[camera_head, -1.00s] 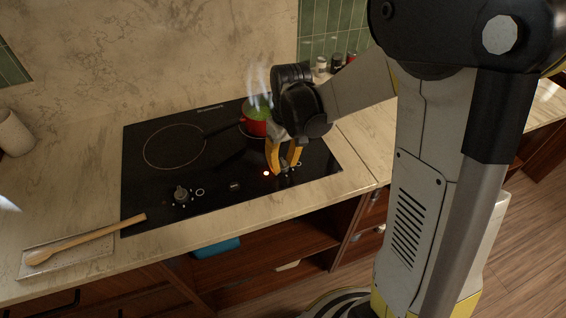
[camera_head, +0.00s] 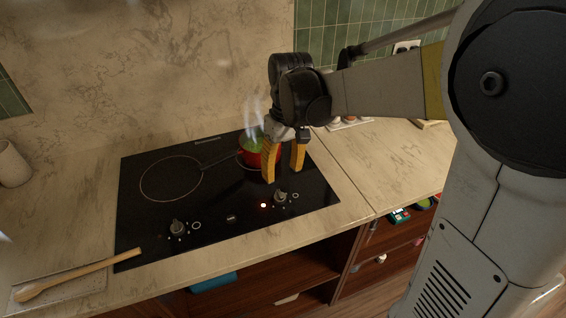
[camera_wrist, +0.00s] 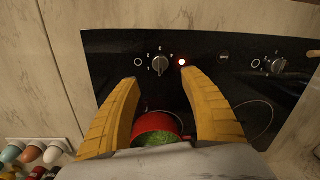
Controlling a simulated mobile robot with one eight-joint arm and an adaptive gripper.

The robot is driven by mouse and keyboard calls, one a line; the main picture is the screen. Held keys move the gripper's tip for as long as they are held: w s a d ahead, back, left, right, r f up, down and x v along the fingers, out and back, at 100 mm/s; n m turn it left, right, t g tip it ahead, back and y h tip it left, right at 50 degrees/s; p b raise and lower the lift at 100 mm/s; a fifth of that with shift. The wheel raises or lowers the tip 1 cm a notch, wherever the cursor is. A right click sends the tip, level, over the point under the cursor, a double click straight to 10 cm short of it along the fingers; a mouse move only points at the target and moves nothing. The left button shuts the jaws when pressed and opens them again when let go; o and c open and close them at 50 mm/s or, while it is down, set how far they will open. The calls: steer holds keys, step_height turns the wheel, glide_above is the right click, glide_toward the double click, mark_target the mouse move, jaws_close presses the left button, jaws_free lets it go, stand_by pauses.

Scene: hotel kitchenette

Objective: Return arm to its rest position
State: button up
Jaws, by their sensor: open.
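My gripper (camera_head: 283,166) is above the right side of the black cooktop (camera_head: 148,213), with its two yellow fingers spread apart and nothing between them. A red pot (camera_head: 246,158) with green contents stands on the rear right burner, partly hidden behind the fingers in the head view, and steam rises from it. The wrist view shows the fingers (camera_wrist: 158,85) pointing towards the control knobs, with the red pot (camera_wrist: 152,123) partly hidden below them. The right knob (camera_head: 280,196) is just in front of the fingers and apart from them. A red light (camera_head: 263,205) glows beside it.
A wooden spoon (camera_head: 75,276) lies on a tray (camera_head: 62,298) at the front left, its handle reaching the cooktop. A white cup (camera_head: 12,165) stands at far left. The right counter (camera_head: 385,165) has clear room.

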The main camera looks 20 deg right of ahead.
steer(key=shift+d+r, duration=0.1)
steer(key=shift+r, duration=1.15)
steer(key=s+a+r+m+t, duration=0.1)
steer(key=s+r+m+t, duration=0.1)
steer(key=s+t, duration=0.5)
steer(key=s, duration=0.6)
steer(key=shift+h, duration=0.4)
steer(key=shift+r, duration=0.1)
stand_by(0.5)
